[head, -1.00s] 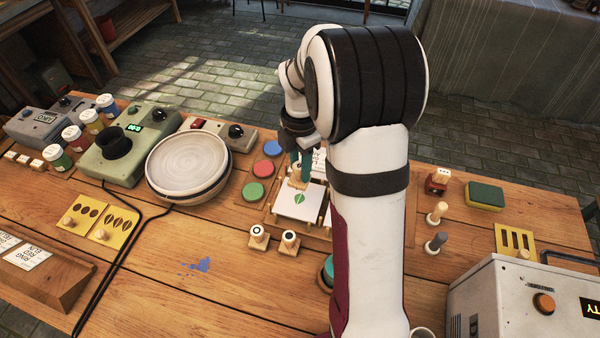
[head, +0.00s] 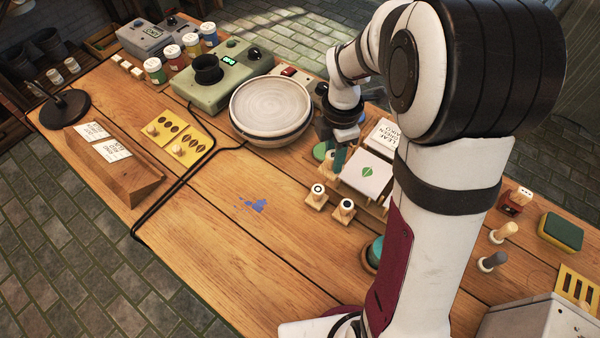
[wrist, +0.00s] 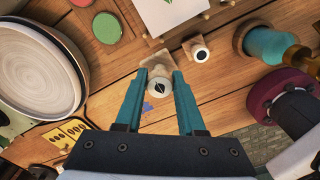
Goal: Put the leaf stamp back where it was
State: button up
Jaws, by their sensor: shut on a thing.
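My gripper (head: 338,158) is shut on the leaf stamp, which shows in the wrist view (wrist: 160,88) as a pale round top with a dark leaf mark between the teal fingers. In the head view the stamp is small and partly hidden by my fingers, just left of the white tile (head: 366,176) with a green leaf print. Two wooden stands with round-topped stamps stand in front of the tile: a left one (head: 316,196) and a right one (head: 343,210). In the wrist view the held stamp partly covers a wooden block behind it.
A round plate (head: 270,105) on its wheel stands left of my gripper. A yellow stencil board (head: 190,138) and a wooden card rest (head: 130,180) lie farther left. A teal-topped knob (head: 374,250) stands near my arm. The front middle table, with a blue smear (head: 252,204), is clear.

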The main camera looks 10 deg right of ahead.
jog(key=shift+w+a+f, duration=0.6)
jog(key=shift+a+f, duration=0.8)
jog(key=shift+f, duration=0.2)
jog(key=shift+w+a+f, duration=0.55)
jog(key=shift+a+f, duration=0.85)
jog(key=shift+f, duration=0.2)
jog(key=shift+w+a+f, duration=0.6)
jog(key=shift+a+f, duration=0.8)
jog(key=shift+f, duration=0.2)
jog(key=shift+f, duration=0.1)
jog(key=o, duration=1)
jog(key=shift+o, duration=0.2)
